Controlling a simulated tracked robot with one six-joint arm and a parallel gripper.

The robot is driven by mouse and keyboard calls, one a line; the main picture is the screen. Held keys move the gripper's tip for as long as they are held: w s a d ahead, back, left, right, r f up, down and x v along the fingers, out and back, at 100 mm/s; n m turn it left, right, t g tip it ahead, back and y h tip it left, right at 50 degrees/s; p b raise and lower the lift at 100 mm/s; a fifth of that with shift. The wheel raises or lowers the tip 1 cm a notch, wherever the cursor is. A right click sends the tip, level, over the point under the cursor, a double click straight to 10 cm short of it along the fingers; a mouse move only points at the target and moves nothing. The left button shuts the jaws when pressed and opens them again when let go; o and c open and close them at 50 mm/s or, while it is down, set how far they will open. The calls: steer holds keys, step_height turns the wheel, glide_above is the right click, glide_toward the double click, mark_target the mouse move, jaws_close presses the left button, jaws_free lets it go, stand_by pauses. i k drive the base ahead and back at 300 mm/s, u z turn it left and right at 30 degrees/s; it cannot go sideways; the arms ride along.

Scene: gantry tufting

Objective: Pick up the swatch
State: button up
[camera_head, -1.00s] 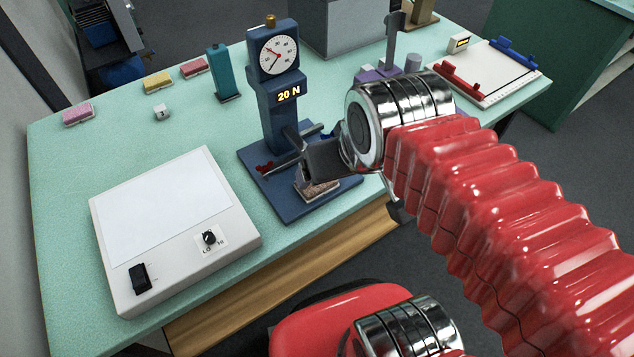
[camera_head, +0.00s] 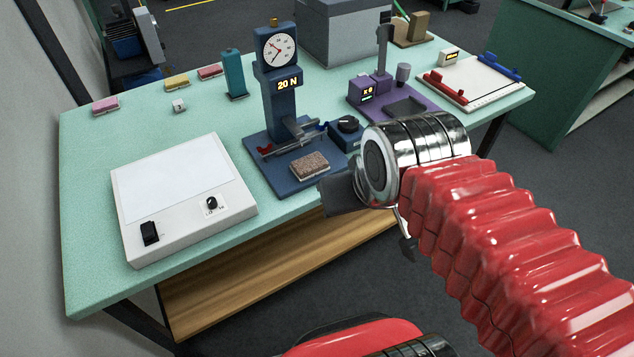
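A small brownish, speckled swatch (camera_head: 310,165) with a pale edge lies on the blue base plate of the gauge stand (camera_head: 281,95). Its dial has a dark red hand, and the display below reads "20 N". My gripper (camera_head: 374,220) is at the front edge of the table, right of and nearer than the swatch, and apart from it. One dark finger and a hooked one show spread apart, with nothing seen between them. My wrist hides part of the gripper.
A white light box (camera_head: 180,195) stands at front left. Pink (camera_head: 105,106), yellow (camera_head: 177,83) and red (camera_head: 210,72) blocks lie at the back, near a teal bottle-like object (camera_head: 234,74). A purple device (camera_head: 375,90) and a white board (camera_head: 475,82) stand to the right.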

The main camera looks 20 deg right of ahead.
mark_target(304, 168)
steer(key=k, duration=0.5)
steer(key=u, duration=1.55)
steer(key=i, duration=0.15)
